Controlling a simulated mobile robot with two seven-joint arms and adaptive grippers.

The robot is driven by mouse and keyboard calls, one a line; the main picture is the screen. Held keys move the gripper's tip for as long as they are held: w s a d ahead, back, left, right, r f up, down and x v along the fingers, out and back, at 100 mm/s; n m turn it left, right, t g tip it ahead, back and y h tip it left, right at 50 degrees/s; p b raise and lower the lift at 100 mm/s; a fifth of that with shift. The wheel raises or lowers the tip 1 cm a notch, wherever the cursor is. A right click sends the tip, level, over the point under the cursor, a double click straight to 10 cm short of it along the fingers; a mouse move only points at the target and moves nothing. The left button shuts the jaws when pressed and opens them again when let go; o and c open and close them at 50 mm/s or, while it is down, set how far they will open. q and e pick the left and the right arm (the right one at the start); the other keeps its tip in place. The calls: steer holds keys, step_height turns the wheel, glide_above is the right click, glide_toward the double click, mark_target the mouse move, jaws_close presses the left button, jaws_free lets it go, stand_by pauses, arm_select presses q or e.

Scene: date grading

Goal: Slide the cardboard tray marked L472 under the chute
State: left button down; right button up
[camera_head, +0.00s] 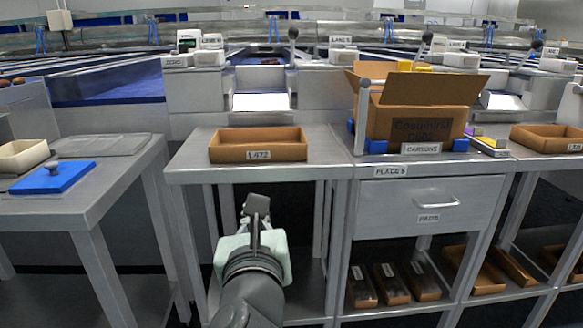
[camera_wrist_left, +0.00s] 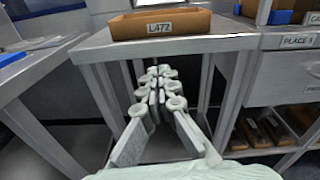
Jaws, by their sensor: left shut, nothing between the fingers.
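The brown cardboard tray marked L472 (camera_head: 258,155) sits on the grey table top, label facing me. It also shows at the top of the left wrist view (camera_wrist_left: 160,26). Behind it is a grey chute with a bright white mouth (camera_head: 261,102), and the tray lies in front of this, apart from it. My left gripper (camera_head: 257,205) is in front of the table and below its top, apart from the tray. Its fingers are shut and empty, as the left wrist view (camera_wrist_left: 158,78) also shows. My right gripper is in neither view.
A drawer (camera_head: 430,206) is below. The table top around the tray is clear.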

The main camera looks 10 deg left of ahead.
mark_target(261, 153)
arm_select(q)
steer(key=shift+m+t, duration=0.4)
steer(key=shift+m, duration=0.4)
steer(key=x, duration=0.4)
steer(key=r+x, duration=0.1)
steer(key=x, duration=0.3)
steer(key=r+b+x, duration=0.1)
steer(key=x, duration=0.3)
steer(key=shift+w+d, duration=0.2)
steer(key=shift+w, duration=0.1)
steer(key=shift+w+a, duration=0.1)
steer(key=shift+w, duration=0.45)
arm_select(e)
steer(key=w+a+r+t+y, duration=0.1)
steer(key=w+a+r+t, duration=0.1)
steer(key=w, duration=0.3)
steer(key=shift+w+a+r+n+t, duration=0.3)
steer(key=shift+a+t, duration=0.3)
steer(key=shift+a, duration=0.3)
arm_select(q)
steer(key=shift+w+r, duration=0.1)
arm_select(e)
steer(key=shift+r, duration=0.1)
